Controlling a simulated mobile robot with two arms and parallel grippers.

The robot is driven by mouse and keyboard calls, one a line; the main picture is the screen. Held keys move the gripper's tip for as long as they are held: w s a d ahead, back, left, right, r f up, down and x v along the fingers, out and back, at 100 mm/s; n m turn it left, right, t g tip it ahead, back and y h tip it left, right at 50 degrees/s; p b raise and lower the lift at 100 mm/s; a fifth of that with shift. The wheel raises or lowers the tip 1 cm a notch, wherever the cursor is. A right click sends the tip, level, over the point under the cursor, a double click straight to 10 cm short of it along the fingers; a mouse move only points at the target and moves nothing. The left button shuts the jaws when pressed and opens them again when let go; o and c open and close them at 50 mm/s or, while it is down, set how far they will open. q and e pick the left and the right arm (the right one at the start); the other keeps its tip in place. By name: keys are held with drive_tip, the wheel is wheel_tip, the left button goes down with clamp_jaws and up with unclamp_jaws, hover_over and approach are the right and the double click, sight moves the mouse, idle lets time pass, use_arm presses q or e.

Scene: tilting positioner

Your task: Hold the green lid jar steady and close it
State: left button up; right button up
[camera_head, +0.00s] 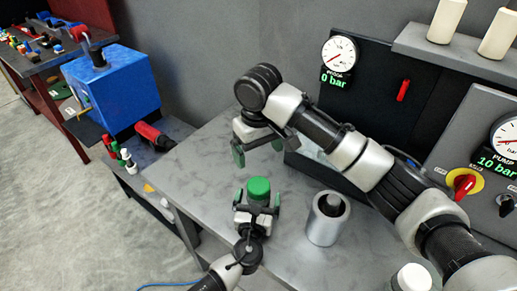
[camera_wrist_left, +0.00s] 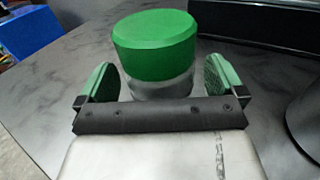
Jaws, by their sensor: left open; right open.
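The green lid jar (camera_head: 258,190) stands upright on the grey table (camera_head: 190,170), with its green lid (camera_wrist_left: 155,45) on top and a clear body (camera_wrist_left: 158,86) below. My left gripper (camera_head: 257,203) is open, with its green-padded fingers on either side of the jar's body. In the left wrist view the gripper (camera_wrist_left: 160,82) shows a gap between each pad and the jar. My right gripper (camera_head: 258,150) is open and empty above the table, behind the jar and higher than it. Whether the lid is tight cannot be told.
A grey metal cylinder (camera_head: 328,222) stands to the right of the jar. A white-capped container (camera_head: 411,278) is at the bottom right. A panel with gauges (camera_head: 340,52) and a red knob (camera_head: 464,186) lies behind. A blue box (camera_head: 115,85) is far left.

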use_arm(q)
drive_tip(key=s, duration=0.3)
drive_tip(key=s+a+b, duration=0.1)
drive_tip(key=s, duration=0.6)
drive_tip(key=shift+s+a, duration=0.35)
drive_tip(key=shift+a, duration=0.05)
